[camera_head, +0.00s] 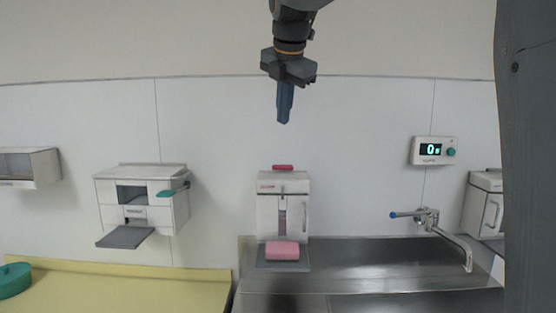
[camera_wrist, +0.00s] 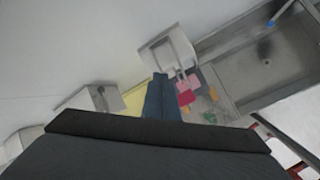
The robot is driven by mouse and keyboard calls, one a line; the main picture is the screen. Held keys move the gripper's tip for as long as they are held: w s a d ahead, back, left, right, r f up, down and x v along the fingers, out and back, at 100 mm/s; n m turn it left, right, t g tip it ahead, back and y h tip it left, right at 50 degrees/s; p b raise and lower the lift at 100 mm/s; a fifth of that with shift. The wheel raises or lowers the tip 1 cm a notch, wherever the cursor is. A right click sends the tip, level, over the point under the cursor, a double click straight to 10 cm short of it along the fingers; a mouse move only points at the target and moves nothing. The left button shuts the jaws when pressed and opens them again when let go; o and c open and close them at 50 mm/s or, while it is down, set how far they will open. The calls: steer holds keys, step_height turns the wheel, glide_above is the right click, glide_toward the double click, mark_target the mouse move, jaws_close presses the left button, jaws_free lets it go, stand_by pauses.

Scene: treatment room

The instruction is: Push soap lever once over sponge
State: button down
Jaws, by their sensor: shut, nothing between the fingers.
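The white soap dispenser (camera_head: 268,212) stands at the wall behind the left end of the steel counter. Its red lever (camera_head: 282,167) sits on top. A pink sponge (camera_head: 282,251) lies on the grey tray (camera_head: 262,264) at its foot, below the dispenser's front. My gripper (camera_head: 284,120) hangs pointing down, above the lever and apart from it, with its blue-grey fingers together and empty. In the wrist view my gripper (camera_wrist: 160,78) covers part of the scene. Small pink and red shapes show beside it there, but which is lever or sponge is hard to tell.
A white wall unit with an open grey flap (camera_head: 125,237) hangs at left. A tap (camera_head: 440,228) and a control box with a display (camera_head: 433,151) are at right. A yellow counter (camera_head: 120,290) with a green round object (camera_head: 14,280) is at lower left. The steel counter (camera_head: 370,262) is mostly clear.

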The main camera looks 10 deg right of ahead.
steer(key=shift+w+r, duration=0.15)
steer(key=shift+w, duration=0.1)
steer(key=shift+f, duration=0.2)
steer(key=b, duration=0.9)
glide_above(283, 170)
steer(key=w, duration=0.3)
steer(key=shift+s+d+f, duration=0.1)
steer(key=shift+d+f, duration=0.1)
steer(key=shift+f, duration=1.9)
steer(key=shift+s+d+f, duration=0.1)
steer(key=shift+d+f, duration=0.05)
steer(key=shift+f, duration=1.9)
steer(key=shift+f, duration=0.1)
steer(key=shift+s+f, duration=0.1)
steer(key=shift+f, duration=0.15)
